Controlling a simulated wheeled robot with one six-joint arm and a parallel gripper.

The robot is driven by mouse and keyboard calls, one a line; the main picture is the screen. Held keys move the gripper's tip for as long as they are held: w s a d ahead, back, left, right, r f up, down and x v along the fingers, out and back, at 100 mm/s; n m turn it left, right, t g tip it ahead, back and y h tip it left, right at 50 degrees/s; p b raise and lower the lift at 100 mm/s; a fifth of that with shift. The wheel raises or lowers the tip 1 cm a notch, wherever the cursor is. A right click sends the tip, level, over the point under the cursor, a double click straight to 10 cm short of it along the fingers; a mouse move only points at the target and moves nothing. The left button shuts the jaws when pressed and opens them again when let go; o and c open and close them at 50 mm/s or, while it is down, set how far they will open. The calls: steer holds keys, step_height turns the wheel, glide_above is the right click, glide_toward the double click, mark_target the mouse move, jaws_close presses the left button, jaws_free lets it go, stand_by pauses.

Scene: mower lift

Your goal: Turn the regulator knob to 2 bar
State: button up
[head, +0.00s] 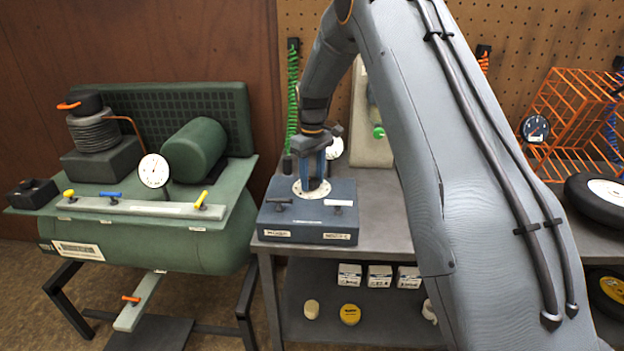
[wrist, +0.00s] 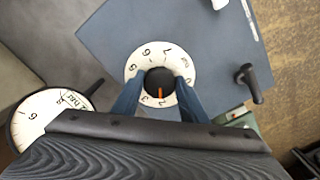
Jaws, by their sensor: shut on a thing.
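The black regulator knob (wrist: 160,80) sits at the centre of a white numbered dial plate (wrist: 133,75) on top of a blue box (head: 275,225). An orange mark on the knob points to the bottom of the wrist picture, close to a small numeral that looks like 2. The exact alignment is hard to read. My gripper (wrist: 160,92) comes down from above with its blue fingers on both sides of the knob, shut on it. In the head view, my gripper (head: 313,180) hides most of the knob. A white gauge (wrist: 32,112) is partly cut off and its needle is unclear.
A green compressor (head: 150,258) with its own gauge (head: 153,171) stands left of the bench (head: 385,215). An orange wire basket (head: 570,110) and a wheel (head: 600,190) are at right.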

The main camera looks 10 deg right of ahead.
mark_target(313, 180)
steer(key=shift+n, duration=0.3)
steer(key=shift+r, duration=0.1)
steer(key=o, duration=1)
steer(key=shift+r+b, duration=1.05)
steer(key=shift+r, duration=2.8)
steer(key=s+f+m, duration=0.2)
steer(key=s, duration=0.9)
steer(key=s+f+m, duration=0.2)
steer(key=s, duration=1)
steer(key=s+f+m, duration=0.2)
steer(key=s, duration=1)
steer(key=shift+s+a+f+t, duration=0.15)
steer(key=shift+s+f+t, duration=0.1)
steer(key=shift+f+t, duration=0.15)
